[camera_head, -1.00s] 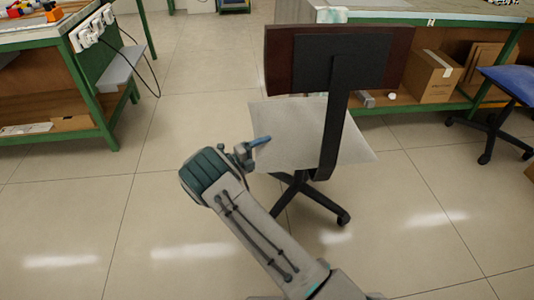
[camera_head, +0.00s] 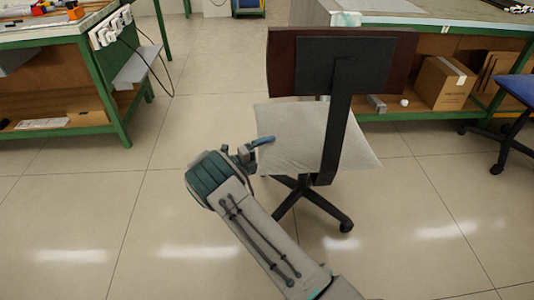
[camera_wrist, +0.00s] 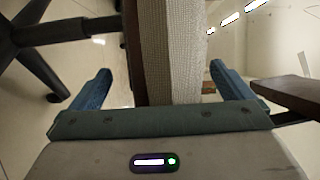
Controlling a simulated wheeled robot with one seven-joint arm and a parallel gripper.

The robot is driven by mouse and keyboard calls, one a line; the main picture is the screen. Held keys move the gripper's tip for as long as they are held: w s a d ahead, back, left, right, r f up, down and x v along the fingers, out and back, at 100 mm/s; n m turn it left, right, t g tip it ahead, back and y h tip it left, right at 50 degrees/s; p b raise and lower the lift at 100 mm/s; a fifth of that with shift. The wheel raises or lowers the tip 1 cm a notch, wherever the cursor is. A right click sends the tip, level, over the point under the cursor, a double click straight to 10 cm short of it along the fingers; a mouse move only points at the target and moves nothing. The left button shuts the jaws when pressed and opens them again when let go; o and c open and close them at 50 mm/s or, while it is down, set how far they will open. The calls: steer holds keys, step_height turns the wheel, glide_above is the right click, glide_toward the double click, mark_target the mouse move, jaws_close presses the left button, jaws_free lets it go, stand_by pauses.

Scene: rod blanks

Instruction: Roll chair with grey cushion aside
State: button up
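The chair with the grey cushion stands in the middle of the head view, its dark backrest (camera_head: 290,65) towards me and its pale grey seat cushion (camera_head: 295,130) beyond. Its black wheeled base (camera_head: 312,200) is on the floor. My gripper (camera_head: 258,148) is at the left edge of the seat. In the wrist view my gripper (camera_wrist: 162,90) is open, its two blue fingers on either side of the cushion's edge (camera_wrist: 175,50). A gap shows between the left finger and the seat; contact on the right side is unclear.
A green-framed bench (camera_head: 118,90) stands at the left and another workbench (camera_head: 430,28) behind the chair. A cardboard box (camera_head: 445,82) sits on its lower shelf. A blue chair (camera_head: 515,95) is at the right edge. The tiled floor left of the chair is clear.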

steer(key=p+v, duration=0.3)
steer(key=v, duration=1.1)
steer(key=shift+d+f, duration=0.1)
steer(key=shift+d, duration=0.05)
